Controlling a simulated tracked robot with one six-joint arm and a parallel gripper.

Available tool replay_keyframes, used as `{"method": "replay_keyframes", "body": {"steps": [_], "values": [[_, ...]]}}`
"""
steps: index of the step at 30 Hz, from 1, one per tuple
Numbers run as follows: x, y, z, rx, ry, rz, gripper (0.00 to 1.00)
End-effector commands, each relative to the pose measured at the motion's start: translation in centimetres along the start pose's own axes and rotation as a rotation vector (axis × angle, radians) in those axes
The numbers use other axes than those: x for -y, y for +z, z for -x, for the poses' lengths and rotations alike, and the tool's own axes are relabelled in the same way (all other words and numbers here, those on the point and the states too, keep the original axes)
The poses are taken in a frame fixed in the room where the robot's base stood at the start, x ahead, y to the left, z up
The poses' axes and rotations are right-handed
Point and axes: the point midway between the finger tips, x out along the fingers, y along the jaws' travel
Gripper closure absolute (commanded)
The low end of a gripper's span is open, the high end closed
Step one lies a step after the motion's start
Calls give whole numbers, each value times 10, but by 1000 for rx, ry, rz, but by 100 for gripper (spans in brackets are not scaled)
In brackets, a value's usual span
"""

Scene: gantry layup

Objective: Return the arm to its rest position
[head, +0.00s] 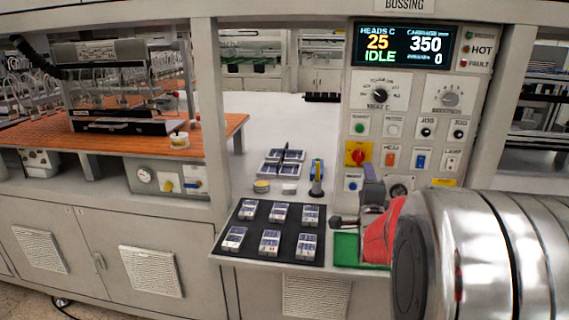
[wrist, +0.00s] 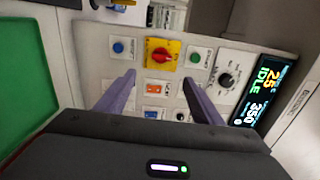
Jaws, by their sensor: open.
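My silver arm fills the lower right of the head view and hides part of the bench and panel behind it. My gripper (wrist: 158,80) has two purple fingers that stand apart with nothing between them in the wrist view. In the head view only one purple finger (head: 372,188) shows clearly, close in front of the lower control panel. The control panel (head: 400,95) has a red knob on a yellow plate (head: 358,154), and this knob also shows between and beyond the fingertips in the wrist view (wrist: 162,53).
A green pad (head: 346,249) lies on the shelf beside the arm. A black mat (head: 250,238) with several small white-and-blue packs lies left of it. A blue-and-yellow tool (head: 317,178) stands behind. The screen (head: 405,45) reads IDLE. A wooden-topped bench (head: 70,138) is at left.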

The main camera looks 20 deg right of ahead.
Motion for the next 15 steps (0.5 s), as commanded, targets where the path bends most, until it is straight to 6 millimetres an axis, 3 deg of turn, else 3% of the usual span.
{"method": "replay_keyframes", "body": {"steps": [8,11,15], "values": [[-2,0,0,0,8,45,39],[-15,-1,0,0,59,125,39],[-54,-4,7,17,209,297,39]]}}
